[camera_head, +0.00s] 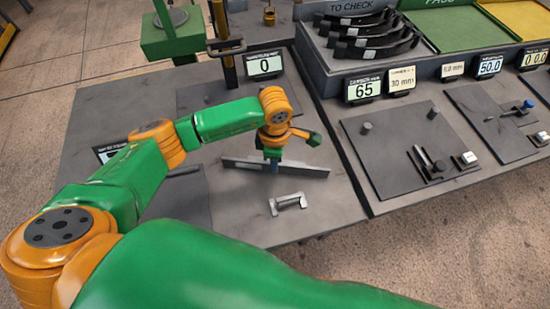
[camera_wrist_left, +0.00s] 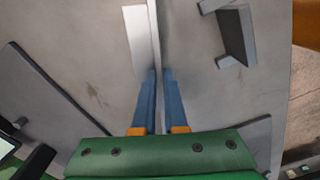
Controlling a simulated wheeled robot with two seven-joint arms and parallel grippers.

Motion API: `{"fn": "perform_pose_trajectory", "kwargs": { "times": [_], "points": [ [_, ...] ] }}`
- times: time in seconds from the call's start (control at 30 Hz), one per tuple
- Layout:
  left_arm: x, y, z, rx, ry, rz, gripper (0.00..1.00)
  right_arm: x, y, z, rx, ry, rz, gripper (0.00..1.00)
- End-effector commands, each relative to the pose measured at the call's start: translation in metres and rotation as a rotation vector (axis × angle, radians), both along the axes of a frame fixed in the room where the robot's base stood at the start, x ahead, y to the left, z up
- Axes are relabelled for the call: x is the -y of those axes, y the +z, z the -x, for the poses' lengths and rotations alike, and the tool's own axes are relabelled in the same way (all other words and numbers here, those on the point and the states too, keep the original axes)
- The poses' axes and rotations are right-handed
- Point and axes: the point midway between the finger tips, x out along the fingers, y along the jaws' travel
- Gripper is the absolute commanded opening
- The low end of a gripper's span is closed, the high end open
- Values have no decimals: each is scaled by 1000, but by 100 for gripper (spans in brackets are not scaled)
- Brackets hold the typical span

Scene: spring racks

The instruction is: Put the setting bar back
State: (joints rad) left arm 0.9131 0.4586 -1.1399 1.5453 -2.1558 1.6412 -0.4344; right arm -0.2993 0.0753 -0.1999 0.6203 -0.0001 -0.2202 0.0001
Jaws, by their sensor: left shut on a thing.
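The long thin grey setting bar (camera_head: 305,170) stands on edge over the grey plate in the head view. My left gripper (camera_head: 274,166) points down and is shut on it near its middle. In the left wrist view, the blue fingers (camera_wrist_left: 159,72) of my left gripper pinch the narrow edge of the bar (camera_wrist_left: 155,30). I cannot tell whether the bar touches the plate. A light grey bracket with two upright ends (camera_head: 288,203) lies in front of the bar, apart from it; it also shows in the left wrist view (camera_wrist_left: 233,37). My right gripper is out of view.
A display reading 0 (camera_head: 264,65) stands behind the arm, beside a green press-like stand (camera_head: 172,33). A rack of dark curved parts (camera_head: 365,40) and a display reading 65 (camera_head: 363,90) are at the upper right. Plates with small fixtures (camera_head: 412,150) lie to the right.

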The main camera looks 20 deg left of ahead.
Motion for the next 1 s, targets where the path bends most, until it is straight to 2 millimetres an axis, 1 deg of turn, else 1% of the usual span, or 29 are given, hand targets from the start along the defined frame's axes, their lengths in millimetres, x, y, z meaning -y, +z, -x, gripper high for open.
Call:
{"fn": "perform_pose_trajectory", "kwargs": {
  "times": [0.17,0.2,0.27,0.3,0.57,0.63,0.67,0.77,1.0],
  "points": [
    [0,-2,-1,1,0,2,0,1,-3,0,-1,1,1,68],
    [0,-3,0,0,0,0,12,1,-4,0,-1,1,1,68],
    [0,-2,0,0,0,0,29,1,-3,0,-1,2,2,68],
    [0,-2,0,0,0,0,39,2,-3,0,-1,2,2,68],
    [0,-1,0,0,1,0,40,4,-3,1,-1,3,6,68],
    [0,3,0,0,1,0,40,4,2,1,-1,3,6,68],
    [0,3,-1,1,0,1,40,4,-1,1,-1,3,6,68],
    [0,19,-2,5,-1,2,40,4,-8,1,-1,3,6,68],
    [0,82,-2,7,0,1,40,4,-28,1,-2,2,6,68]
  ]
}}
